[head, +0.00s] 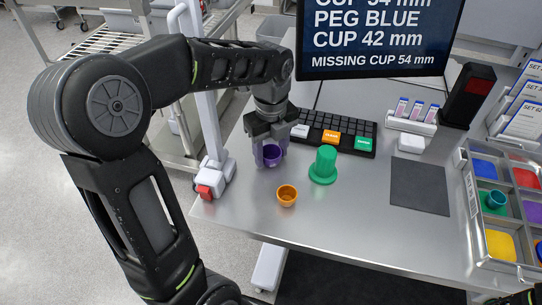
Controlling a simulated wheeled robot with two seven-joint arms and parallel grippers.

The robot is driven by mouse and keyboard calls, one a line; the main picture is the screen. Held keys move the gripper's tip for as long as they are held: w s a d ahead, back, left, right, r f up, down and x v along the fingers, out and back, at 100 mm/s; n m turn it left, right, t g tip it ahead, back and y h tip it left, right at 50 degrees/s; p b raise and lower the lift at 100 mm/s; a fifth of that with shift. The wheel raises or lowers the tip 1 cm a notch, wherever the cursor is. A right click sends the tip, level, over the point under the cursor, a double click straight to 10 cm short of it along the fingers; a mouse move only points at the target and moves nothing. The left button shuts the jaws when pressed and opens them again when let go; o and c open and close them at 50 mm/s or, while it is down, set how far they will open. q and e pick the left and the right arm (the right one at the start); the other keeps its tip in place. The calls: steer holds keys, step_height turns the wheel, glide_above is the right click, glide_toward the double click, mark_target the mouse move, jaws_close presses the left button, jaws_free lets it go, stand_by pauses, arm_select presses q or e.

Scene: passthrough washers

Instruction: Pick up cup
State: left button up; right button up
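A purple cup (272,156) stands on the steel table, between the fingers of my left gripper (268,150). The fingers reach down around the cup; whether they press on it is too small to tell. An orange cup (287,195) stands closer to the front edge, apart from the gripper. A green peg on a round base (323,166) stands to the right of the purple cup. A small teal cup (495,200) sits in the green compartment of the sorting tray. Only a dark bit of my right arm shows at the bottom right corner; its gripper is out of view.
A black keyboard (345,131) lies just behind the cups. A monitor (378,38) shows text including "MISSING CUP 54 mm". A dark mat (419,186) and the sorting tray (470,235) with coloured compartments are on the right. A red-and-white device (205,190) is at the left edge.

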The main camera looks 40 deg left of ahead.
arm_select(q)
steer(key=c, duration=0.9)
step_height(320, 180, up, 10)
stand_by(0.3)
stand_by(0.4)
